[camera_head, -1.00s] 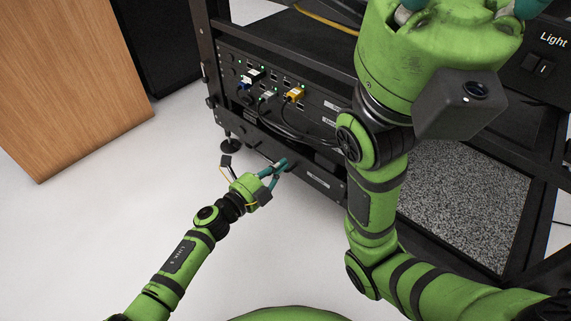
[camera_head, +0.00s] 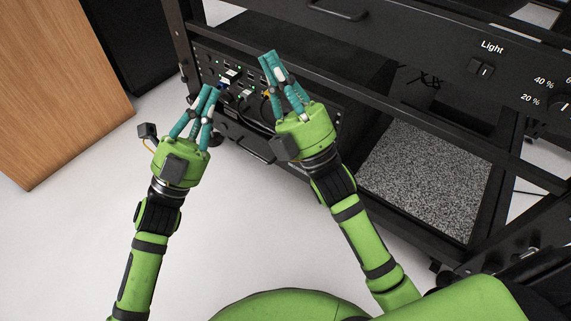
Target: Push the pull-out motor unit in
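The motor unit looks to be the low black drawer front (camera_head: 236,134) at the bottom of the rack, with a bar handle (camera_head: 256,150) on its right part. How far it stands out of the rack is hard to tell. My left gripper (camera_head: 213,89) is raised in front of the rack's left side, its teal fingers drawn together at the tips with nothing seen between them. My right gripper (camera_head: 268,56) is raised to its right, before the port panel, its fingers also together and empty. The two grippers hide parts of the panel and drawer.
A black panel with ports, green lights and plugged cables (camera_head: 238,90) sits above the drawer. A wooden board (camera_head: 60,90) stands at the left. A tray of grey granules (camera_head: 425,180) lies at the right. The white floor in front is clear.

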